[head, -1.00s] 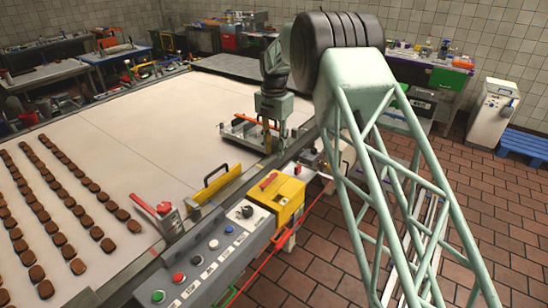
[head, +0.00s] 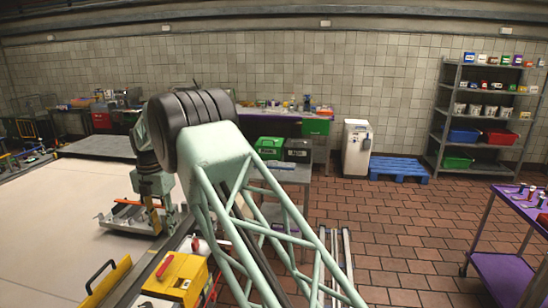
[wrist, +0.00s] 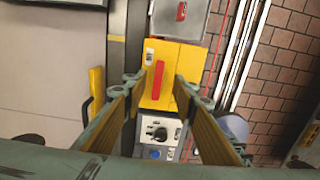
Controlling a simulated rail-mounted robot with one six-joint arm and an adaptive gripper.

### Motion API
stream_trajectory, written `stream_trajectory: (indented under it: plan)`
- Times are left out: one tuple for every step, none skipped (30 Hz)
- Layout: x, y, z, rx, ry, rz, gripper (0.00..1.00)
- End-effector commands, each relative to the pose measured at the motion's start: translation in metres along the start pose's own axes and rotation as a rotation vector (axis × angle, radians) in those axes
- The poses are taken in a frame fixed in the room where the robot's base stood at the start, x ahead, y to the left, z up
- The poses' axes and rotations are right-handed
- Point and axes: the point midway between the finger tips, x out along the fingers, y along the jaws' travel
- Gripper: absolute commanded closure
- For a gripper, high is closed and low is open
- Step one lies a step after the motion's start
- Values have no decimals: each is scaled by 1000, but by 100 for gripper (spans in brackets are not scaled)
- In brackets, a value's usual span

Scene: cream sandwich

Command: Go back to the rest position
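My gripper (wrist: 160,84) is open and empty in the wrist view, its two fingers wide apart. Below it, between the fingers, shows a yellow box (wrist: 154,92) with a red handle (wrist: 153,80). How high the gripper is above the box I cannot tell. In the head view my gripper (head: 155,219) points down beside a metal fixture (head: 122,222) at the edge of the pale conveyor. Its fingertips are too small there to make out. The yellow box (head: 178,275) stands nearer, at the bottom.
The pale belt (head: 50,215) looks bare where visible. A yellow guard with a black handle (head: 105,282) stands at its edge. Tiled floor (head: 400,245) is open on the right. A blue pallet (head: 398,169), a shelf rack (head: 487,115) and a purple cart (head: 505,275) stand beyond.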

Motion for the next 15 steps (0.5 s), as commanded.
stream_trajectory:
  plan:
    - [-4, -4, 2, 11, -1, 1, 74]
    - [-6, -6, 2, 19, -2, 2, 74]
    - [-10, -10, 4, 32, -3, 4, 74]
    - [-14, -12, 5, 44, -5, 5, 74]
    - [-18, -16, 6, 57, -6, 7, 74]
    - [-23, -21, 7, 74, -7, 8, 74]
    - [-27, -25, 8, 91, -8, 9, 74]
    - [-32, -30, 10, 107, -10, 11, 74]
    - [-38, -36, 11, 131, -12, 13, 74]
    - [-42, -41, 12, 149, -13, 14, 74]
    - [-48, -46, 14, 167, -14, 16, 74]
    - [-54, -53, 15, 193, -16, 19, 74]
    - [-59, -59, 15, 212, -17, 20, 74]
    - [-64, -64, 16, 231, -19, 22, 74]
    - [-70, -72, 18, 258, -20, 24, 74]
